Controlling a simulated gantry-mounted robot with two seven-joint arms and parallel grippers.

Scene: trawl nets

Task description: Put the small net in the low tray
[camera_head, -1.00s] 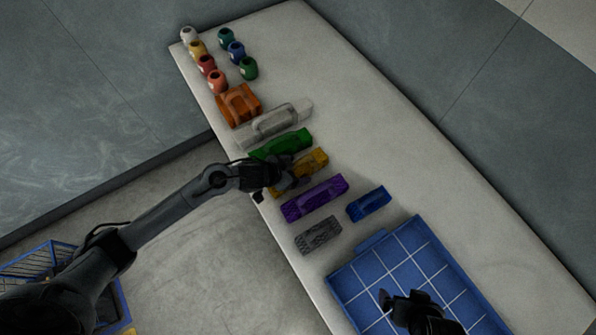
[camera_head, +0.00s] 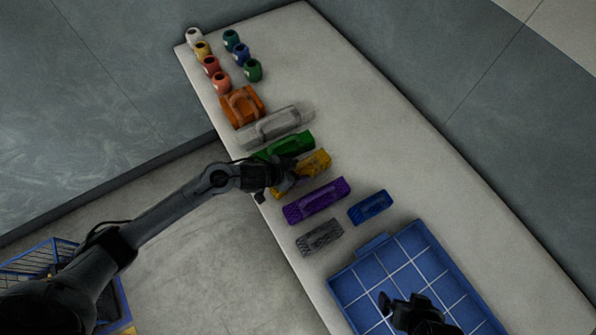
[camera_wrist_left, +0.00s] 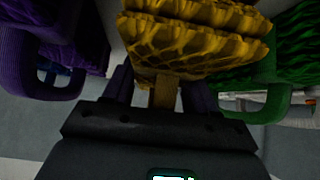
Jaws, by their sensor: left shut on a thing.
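My left gripper (camera_head: 283,177) is shut on the yellow net (camera_head: 316,163), a rolled bundle lying among the row of nets on the table. In the left wrist view the yellow net (camera_wrist_left: 195,40) fills the top middle, and a narrow yellow strip of it runs down between my left fingers (camera_wrist_left: 165,93). I cannot tell whether it is clear of the table. The low blue tray (camera_head: 347,283), with pale grid lines on its floor, lies at the lower right. My right gripper (camera_head: 398,302) is over the tray; its jaw opening is unclear.
A green net (camera_head: 290,146) and a purple net (camera_head: 317,201) lie close on either side of the yellow one. A blue net (camera_head: 371,207), a grey net (camera_head: 320,237), a pale net (camera_head: 275,126) and an orange one (camera_head: 242,106) lie nearby. Several small pots (camera_head: 221,82) stand at the far end.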

